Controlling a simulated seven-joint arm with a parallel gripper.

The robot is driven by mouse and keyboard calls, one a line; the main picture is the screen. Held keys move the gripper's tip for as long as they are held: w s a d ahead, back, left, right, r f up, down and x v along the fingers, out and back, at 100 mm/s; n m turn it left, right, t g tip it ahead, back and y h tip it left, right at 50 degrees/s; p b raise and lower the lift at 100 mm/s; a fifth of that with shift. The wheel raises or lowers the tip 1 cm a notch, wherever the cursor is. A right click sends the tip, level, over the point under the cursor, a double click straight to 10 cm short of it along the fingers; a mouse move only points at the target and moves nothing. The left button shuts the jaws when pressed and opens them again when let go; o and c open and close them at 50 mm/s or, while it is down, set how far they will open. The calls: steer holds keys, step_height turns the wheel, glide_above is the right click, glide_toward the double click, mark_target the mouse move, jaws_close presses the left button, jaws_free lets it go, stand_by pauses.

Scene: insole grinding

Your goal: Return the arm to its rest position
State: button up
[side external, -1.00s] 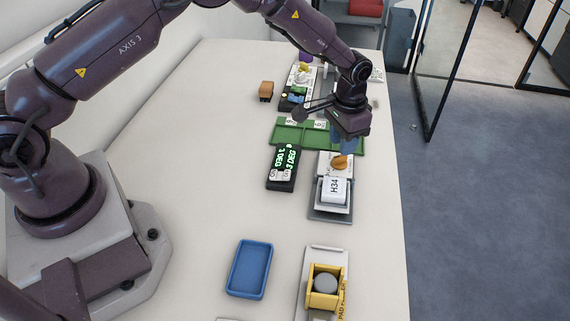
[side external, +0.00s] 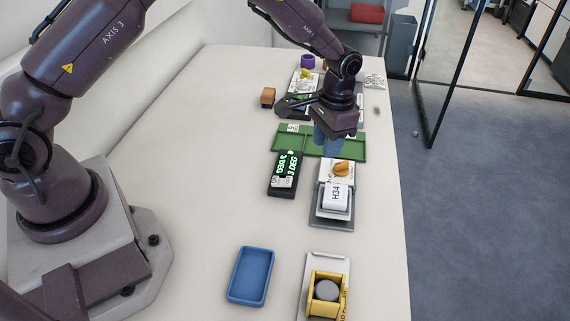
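My arm reaches from its base at the left across the table (side external: 190,180). My gripper (side external: 328,148) points down over the green tray (side external: 348,154) near the table's right side. Its blue fingers show below the dark wrist, but I cannot tell whether they are apart or shut. No held object shows between them. Part of the green tray is hidden behind the gripper.
A black display box (side external: 284,175) stands left of the H34 block. A blue tray (side external: 250,276) and a yellow holder with a grey disc (side external: 327,290) are nearer. Behind the gripper are several small devices, a brown block (side external: 268,97) and a purple ring (side external: 307,61). The table's left middle is clear.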

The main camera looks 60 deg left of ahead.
steer(key=s+a+r+n+t, duration=0.1)
steer(key=s+a+r+t, duration=0.2)
steer(key=s+r, duration=0.9)
steer(key=s+a+r+n+t, duration=0.1)
steer(key=s+a+r+t, duration=0.2)
steer(key=s+r, duration=1)
steer(key=shift+s+t, duration=0.3)
steer(key=shift+s, duration=0.55)
